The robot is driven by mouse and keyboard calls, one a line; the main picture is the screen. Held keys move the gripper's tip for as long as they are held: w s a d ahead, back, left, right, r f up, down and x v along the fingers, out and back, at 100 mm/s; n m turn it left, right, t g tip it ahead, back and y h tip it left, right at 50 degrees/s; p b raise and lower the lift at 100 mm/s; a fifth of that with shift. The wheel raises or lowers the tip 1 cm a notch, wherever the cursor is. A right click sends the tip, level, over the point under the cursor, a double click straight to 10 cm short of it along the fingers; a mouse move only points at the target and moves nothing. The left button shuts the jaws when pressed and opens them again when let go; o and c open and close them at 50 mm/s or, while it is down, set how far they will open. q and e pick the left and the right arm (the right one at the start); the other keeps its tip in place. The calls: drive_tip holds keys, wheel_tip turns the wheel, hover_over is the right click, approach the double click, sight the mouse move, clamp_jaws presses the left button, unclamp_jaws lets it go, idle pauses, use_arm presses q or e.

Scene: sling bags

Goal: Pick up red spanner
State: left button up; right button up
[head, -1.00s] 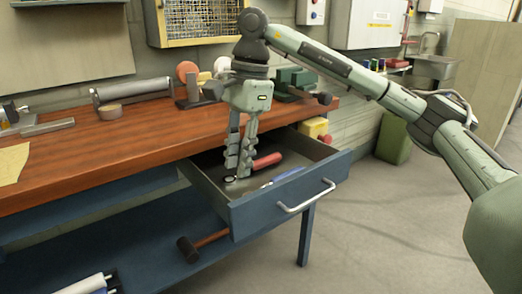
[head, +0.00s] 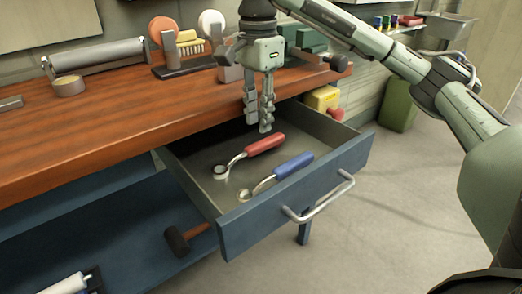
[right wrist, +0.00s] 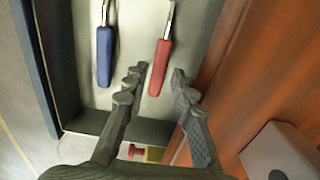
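The red spanner (head: 265,145) lies in the open drawer (head: 335,165), its ring end toward the left. It also shows in the right wrist view (right wrist: 160,66). A blue-handled spanner (head: 292,166) lies beside it, nearer the drawer front; it also shows in the right wrist view (right wrist: 105,56). My right gripper (head: 259,124) points down just above and behind the red handle. In the right wrist view its fingers (right wrist: 157,76) are apart, with the red handle beyond and between them, and nothing held. My left gripper is out of view.
The wooden bench top (head: 110,130) borders the drawer on the left and behind. The drawer's handle (head: 320,200) sticks out at the front. A mallet (head: 185,240) lies on the shelf below. A yellow object (head: 322,98) stands behind the drawer.

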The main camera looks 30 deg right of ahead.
sight(261, 142)
drive_tip(key=f, duration=0.4)
drive_tip(key=d+f, duration=0.1)
drive_tip(key=f, duration=0.1)
drive_tip(key=shift+w+f, duration=0.15)
drive_tip(key=shift+f, duration=0.15)
clamp_jaws()
